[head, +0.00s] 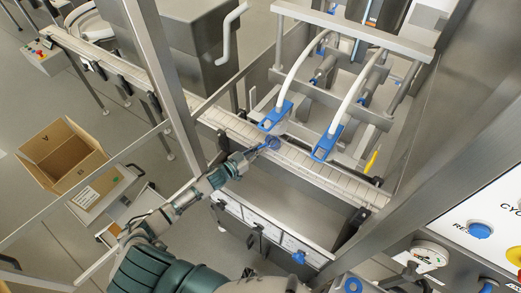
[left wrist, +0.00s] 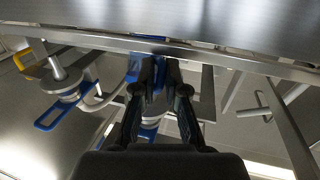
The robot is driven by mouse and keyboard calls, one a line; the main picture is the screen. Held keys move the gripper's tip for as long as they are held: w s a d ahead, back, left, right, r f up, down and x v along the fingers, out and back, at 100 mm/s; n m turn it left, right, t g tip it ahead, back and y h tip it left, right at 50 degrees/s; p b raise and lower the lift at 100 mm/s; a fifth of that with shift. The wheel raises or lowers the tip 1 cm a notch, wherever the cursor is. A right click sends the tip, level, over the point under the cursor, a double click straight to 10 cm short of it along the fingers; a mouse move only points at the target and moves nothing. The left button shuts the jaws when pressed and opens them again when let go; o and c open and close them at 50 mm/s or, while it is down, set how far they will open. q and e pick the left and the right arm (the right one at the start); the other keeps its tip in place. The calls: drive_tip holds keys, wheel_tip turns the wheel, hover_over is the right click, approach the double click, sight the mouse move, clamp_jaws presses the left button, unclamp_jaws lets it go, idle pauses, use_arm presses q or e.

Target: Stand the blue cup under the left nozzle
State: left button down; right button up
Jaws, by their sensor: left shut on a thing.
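The blue cup (head: 273,143) is small in the head view, at the near side of the conveyor, just below the left nozzle (head: 274,116) in the picture. My left gripper (head: 262,149) is shut on the cup, its arm coming in from the lower left. The right nozzle (head: 327,143), also in a blue holder on a white hose, hangs to the right. In the left wrist view my left gripper's fingers (left wrist: 160,75) point away, with blue parts behind them; the cup cannot be told apart there. Whether the cup touches the belt cannot be told. My right gripper is not in view.
The pale slatted conveyor (head: 355,187) runs diagonally under the nozzles. Metal frame posts (head: 160,60) and a rail stand around the station. An open cardboard box (head: 62,155) is at the left. A control panel with a blue button (head: 480,230) is at the lower right.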

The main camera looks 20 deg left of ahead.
use_arm(q)
drive_tip(key=shift+a+f, duration=0.3)
drive_tip(key=shift+f, duration=0.05)
drive_tip(key=c, duration=1.2)
unclamp_jaws()
drive_tip(key=shift+a, duration=0.15)
drive_tip(key=shift+o, duration=0.2)
drive_tip(key=shift+w, duration=0.1)
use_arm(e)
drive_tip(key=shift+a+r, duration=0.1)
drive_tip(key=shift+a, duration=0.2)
use_arm(q)
drive_tip(key=shift+a, duration=0.1)
drive_tip(key=v, duration=1.2)
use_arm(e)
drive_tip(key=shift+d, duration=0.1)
